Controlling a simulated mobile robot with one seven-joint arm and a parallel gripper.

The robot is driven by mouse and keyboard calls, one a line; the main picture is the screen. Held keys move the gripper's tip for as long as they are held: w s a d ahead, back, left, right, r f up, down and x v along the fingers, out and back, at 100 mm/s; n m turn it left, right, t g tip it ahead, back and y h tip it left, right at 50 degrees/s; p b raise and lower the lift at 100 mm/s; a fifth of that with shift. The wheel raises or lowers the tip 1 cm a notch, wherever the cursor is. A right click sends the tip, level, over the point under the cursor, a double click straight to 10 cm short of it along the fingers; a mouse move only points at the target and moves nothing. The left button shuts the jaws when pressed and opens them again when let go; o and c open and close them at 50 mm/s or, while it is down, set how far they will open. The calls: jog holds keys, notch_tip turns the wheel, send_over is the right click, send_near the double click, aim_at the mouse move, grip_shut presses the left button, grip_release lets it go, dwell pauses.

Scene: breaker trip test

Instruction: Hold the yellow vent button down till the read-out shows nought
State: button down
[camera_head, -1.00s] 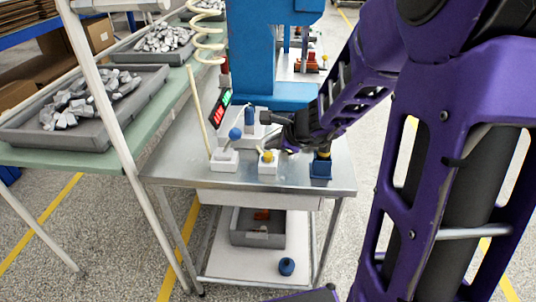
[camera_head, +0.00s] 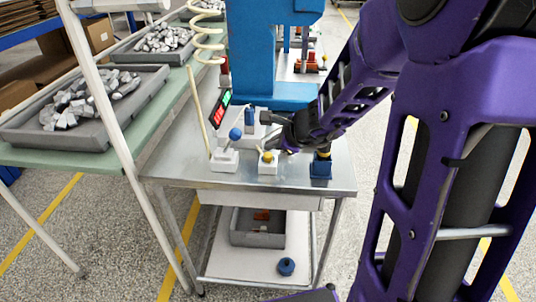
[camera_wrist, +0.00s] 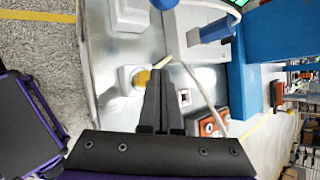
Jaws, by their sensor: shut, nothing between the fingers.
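The yellow vent button (camera_head: 268,156) sits on a small white box (camera_head: 268,167) near the front of the metal table. My gripper (camera_head: 280,147) is shut and empty. The read-out (camera_head: 221,107) is a tilted black panel with red and green lit marks, too small to read.
A white box with a blue-knobbed lever (camera_head: 235,134) stands to the left. A dark blue box (camera_head: 321,168) with a yellow-and-black top stands to the right. A blue machine frame (camera_head: 270,60) rises behind. A pale cable curves close to my fingers in the wrist view (camera_wrist: 200,85).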

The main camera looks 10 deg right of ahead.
aim_at(271, 156)
jog(key=shift+f, duration=0.1)
jog(key=shift+f+b, duration=0.35)
jog(key=shift+b, duration=0.2)
jog(key=shift+f+b, duration=0.45)
jog(key=shift+f, duration=0.1)
dwell(0.6)
jog(key=shift+r, duration=0.15)
dwell(1.9)
jog(key=shift+r+p, duration=0.8)
notch_tip(271, 156, up, 5)
jog(key=p, duration=0.4)
jog(key=shift+r, duration=0.1)
